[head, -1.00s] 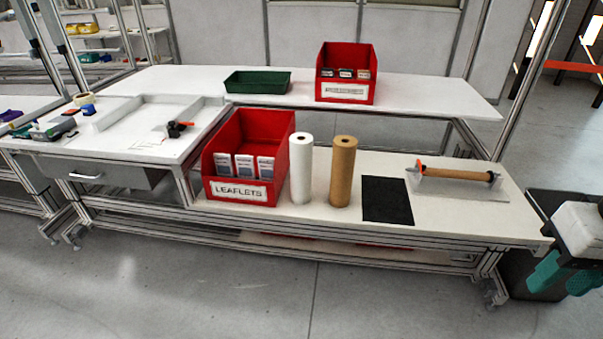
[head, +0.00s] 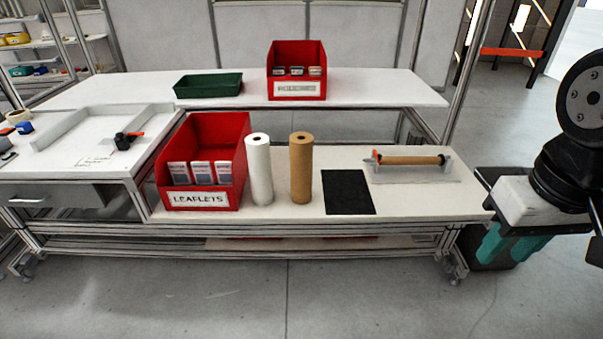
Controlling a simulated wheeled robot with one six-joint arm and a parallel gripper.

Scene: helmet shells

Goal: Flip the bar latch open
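No part is clearly a bar latch at this distance. A small black fixture with an orange-red lever (head: 128,140) sits on the white left table; it looks like a clamp or latch, but its position is too small to tell. A roll holder (head: 412,168) with a brown roll and an orange piece at its left end stands at the right of the lower bench. Part of my black arm shows at the right edge. My gripper is outside the picture.
A red leaflets bin (head: 240,180), a white roll (head: 259,168), a brown roll (head: 301,165) and a black mat (head: 347,190) stand on the lower bench. A green tray (head: 208,86) and another red bin (head: 297,90) are on the back shelf. The floor in front is clear.

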